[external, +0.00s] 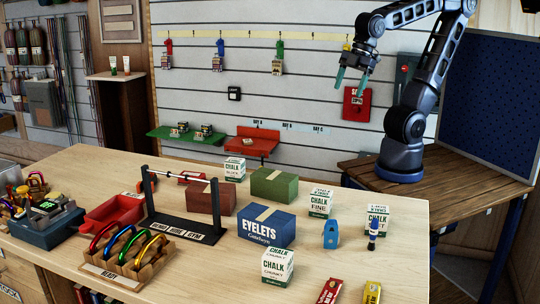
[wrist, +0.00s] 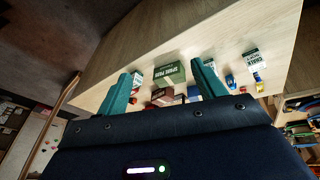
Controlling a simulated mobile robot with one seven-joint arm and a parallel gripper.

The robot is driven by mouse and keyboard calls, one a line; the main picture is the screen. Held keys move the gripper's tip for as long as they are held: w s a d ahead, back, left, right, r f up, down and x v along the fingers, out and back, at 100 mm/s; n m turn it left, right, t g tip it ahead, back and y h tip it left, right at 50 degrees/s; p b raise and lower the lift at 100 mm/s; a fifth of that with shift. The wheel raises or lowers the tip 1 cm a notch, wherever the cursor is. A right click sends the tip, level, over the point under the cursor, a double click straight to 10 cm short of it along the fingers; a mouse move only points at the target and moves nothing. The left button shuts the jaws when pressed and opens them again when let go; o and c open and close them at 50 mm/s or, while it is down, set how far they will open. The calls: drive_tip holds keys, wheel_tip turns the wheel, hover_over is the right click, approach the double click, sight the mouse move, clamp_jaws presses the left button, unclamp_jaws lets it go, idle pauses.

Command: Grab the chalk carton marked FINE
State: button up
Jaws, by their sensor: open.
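The chalk carton marked FINE (external: 319,204) is a small white box with green and dark lettering. It stands upright on the wooden table, right of the green box, in the external view. By its position, it seems to be the white carton (wrist: 209,63) partly behind the right finger in the wrist view; its label is unreadable there. My gripper (external: 351,87) is open and empty, high above and behind the table, well apart from the carton. Its two teal fingers also show in the wrist view (wrist: 163,72).
Similar chalk cartons stand at the back (external: 235,168), right (external: 376,217) and front (external: 277,265). A green box (external: 274,184), a blue EYELETS box (external: 266,226), a blue block-like item (external: 330,234) and a blue-and-white bottle (external: 373,234) are nearby. A black bar stand (external: 183,228) rises to the left.

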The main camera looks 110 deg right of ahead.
drive_tip(key=w+a+f+n+g, duration=0.1)
drive_tip(key=w+a+f+n, duration=0.1)
drive_tip(key=w+a+n, duration=0.35)
drive_tip(key=n+g+h, duration=0.1)
drive_tip(key=n+g, duration=0.1)
drive_tip(key=n, duration=1.5)
approach(320, 203)
drive_tip(key=shift+s+d+m, duration=0.25)
drive_tip(key=shift+s+d, duration=0.7)
drive_tip(key=shift+d, duration=0.1)
drive_tip(key=shift+w+a+f, duration=0.1)
drive_tip(key=shift+a+f, duration=0.2)
drive_tip(key=shift+f, duration=0.25)
drive_tip(key=f, duration=0.4)
drive_tip(key=shift+w+d+f, duration=0.1)
drive_tip(key=shift+w+d, duration=0.15)
drive_tip(key=shift+w+d+f, duration=0.15)
drive_tip(key=shift+d+f, duration=0.05)
drive_tip(key=shift+f, duration=0.8)
drive_tip(key=shift+w+d+f, duration=0.1)
drive_tip(key=shift+d+f, duration=0.1)
drive_tip(key=shift+f, duration=0.85)
drive_tip(key=shift+w+d+f, duration=0.15)
drive_tip(key=shift+f, duration=0.85)
drive_tip(key=c, duration=1.1)
